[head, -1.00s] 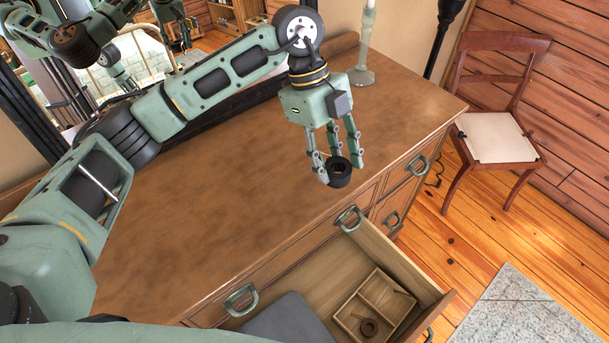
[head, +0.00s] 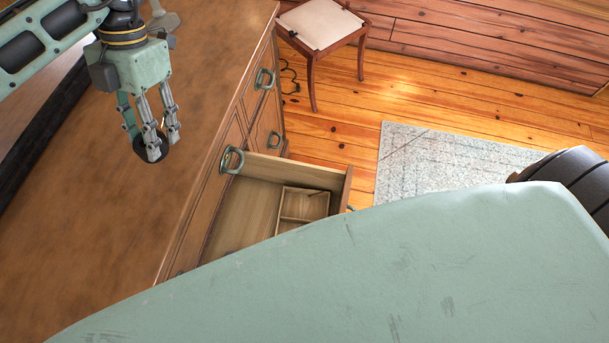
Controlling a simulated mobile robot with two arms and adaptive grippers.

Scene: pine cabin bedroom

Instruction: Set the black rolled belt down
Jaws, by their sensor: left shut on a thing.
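My left gripper (head: 152,138) comes in from the upper left and points down. It is shut on the black rolled belt (head: 137,148), a small dark roll at its fingertips. The belt is over the brown wooden top of the dresser (head: 90,220), left of the dresser's front edge. I cannot tell whether its underside touches the wood. The fingers hide part of the roll. My right gripper is out of view.
An open drawer (head: 240,210) juts out from the dresser, with a divided wooden tray (head: 303,203) inside. My own green arm link covers the lower picture and part of the drawer. A chair (head: 320,25) and a grey rug (head: 430,160) are beyond. The dresser top around the belt looks clear.

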